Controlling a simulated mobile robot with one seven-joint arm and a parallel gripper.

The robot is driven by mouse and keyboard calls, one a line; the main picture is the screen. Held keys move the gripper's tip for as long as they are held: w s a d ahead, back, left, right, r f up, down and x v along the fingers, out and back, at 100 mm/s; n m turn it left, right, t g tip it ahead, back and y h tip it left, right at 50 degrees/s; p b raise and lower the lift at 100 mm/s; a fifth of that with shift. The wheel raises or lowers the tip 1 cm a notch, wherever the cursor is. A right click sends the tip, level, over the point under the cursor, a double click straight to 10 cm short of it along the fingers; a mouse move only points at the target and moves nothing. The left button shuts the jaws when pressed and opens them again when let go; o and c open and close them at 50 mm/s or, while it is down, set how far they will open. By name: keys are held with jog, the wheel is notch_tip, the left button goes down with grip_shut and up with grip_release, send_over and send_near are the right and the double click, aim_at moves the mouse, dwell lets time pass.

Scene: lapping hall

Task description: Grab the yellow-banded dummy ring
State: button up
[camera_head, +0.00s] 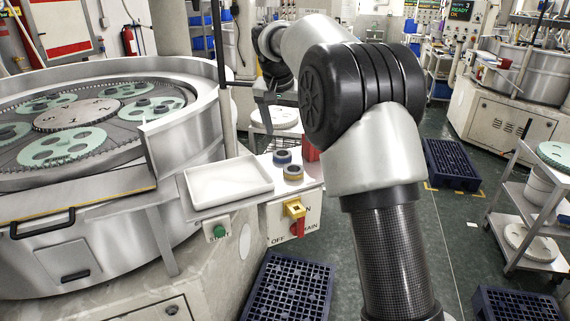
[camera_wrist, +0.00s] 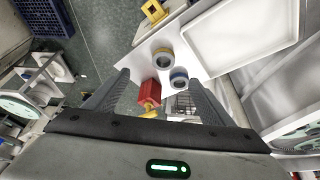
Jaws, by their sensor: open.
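The yellow-banded dummy ring (camera_head: 293,173) is a grey ring on the white shelf beside the machine. In the wrist view the ring (camera_wrist: 163,58) lies beyond the fingertips, a little right of the middle. A similar blue-banded ring (camera_head: 282,157) sits close beside it; in the wrist view this ring (camera_wrist: 179,77) is nearer the right finger. My gripper (camera_wrist: 158,78) is open with nothing between its fingers, and is apart from both rings. In the head view my arm partly hides the gripper.
An empty white tray (camera_head: 228,182) lies left of the rings. A red object (camera_wrist: 149,93) stands near them, with a yellow part beside it. A yellow and red switch (camera_head: 295,211) is on the panel below the shelf. The round lapping machine (camera_head: 180,75) stands at left.

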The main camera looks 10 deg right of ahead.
notch_tip(320, 180, down, 2)
jog(key=w, duration=0.2)
send_near(293, 166)
jog(key=f, duration=0.1)
jog(key=s+f+p, duration=0.1)
jog(key=f, duration=0.1)
jog(key=shift+s, duration=0.25)
jog(key=shift+w+d+p+x, duration=0.15)
jog(key=shift+p+x, duration=0.15)
jog(key=shift+x, duration=1)
jog(key=shift+w+d+p+x, duration=0.15)
jog(key=shift+p+x, duration=0.1)
jog(key=shift+x, duration=1.05)
jog(key=shift+a+r, duration=0.1)
jog(key=shift+r, duration=0.05)
